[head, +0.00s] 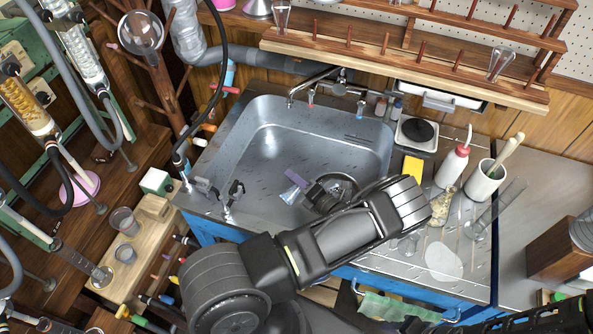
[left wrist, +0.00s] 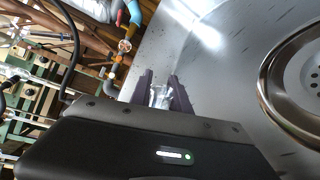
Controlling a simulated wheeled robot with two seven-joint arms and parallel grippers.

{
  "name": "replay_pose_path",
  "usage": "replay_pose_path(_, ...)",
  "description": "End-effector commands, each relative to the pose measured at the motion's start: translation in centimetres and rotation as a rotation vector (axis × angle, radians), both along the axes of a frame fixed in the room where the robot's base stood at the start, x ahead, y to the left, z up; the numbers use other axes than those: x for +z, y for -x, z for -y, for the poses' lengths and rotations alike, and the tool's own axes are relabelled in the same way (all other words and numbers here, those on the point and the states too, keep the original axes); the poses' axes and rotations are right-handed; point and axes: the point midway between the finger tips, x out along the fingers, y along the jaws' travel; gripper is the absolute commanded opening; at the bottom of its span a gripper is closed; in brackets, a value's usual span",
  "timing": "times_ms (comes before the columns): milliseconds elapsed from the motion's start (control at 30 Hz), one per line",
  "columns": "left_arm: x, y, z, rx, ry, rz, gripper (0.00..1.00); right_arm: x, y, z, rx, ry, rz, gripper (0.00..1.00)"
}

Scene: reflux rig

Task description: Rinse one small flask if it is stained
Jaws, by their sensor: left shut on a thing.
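My left gripper (head: 304,188) reaches down into the steel sink (head: 255,135). It is shut on a small clear glass flask (head: 291,192), tilted inside the basin near its front wall. In the left wrist view the flask (left wrist: 160,96) shows between the two dark fingers (left wrist: 161,92); its glass looks clear there, but it is too small to tell whether any stain is on it. The tap (head: 316,82) is at the sink's back edge. No water stream is seen. My right gripper is not seen.
The drainboard at right holds a flask with yellowish content (head: 443,207), clear glassware (head: 484,220), a red-capped wash bottle (head: 452,166) and a white pot (head: 484,184). A yellow sponge (head: 413,168) lies behind. A peg rack (head: 420,60) hangs above; a clamp rig stands left.

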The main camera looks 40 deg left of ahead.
Motion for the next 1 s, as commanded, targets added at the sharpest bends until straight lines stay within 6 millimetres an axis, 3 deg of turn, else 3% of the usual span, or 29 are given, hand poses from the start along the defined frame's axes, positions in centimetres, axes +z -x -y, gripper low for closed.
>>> replay_pose_path(300,0.1,0.0,0.0,0.001,-0.002,-0.011,0.00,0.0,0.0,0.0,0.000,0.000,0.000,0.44)
replay_pose_path(1000,0.4,-0.2,0.0,0.001,-0.031,-0.232,0.00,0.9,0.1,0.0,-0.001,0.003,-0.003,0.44)
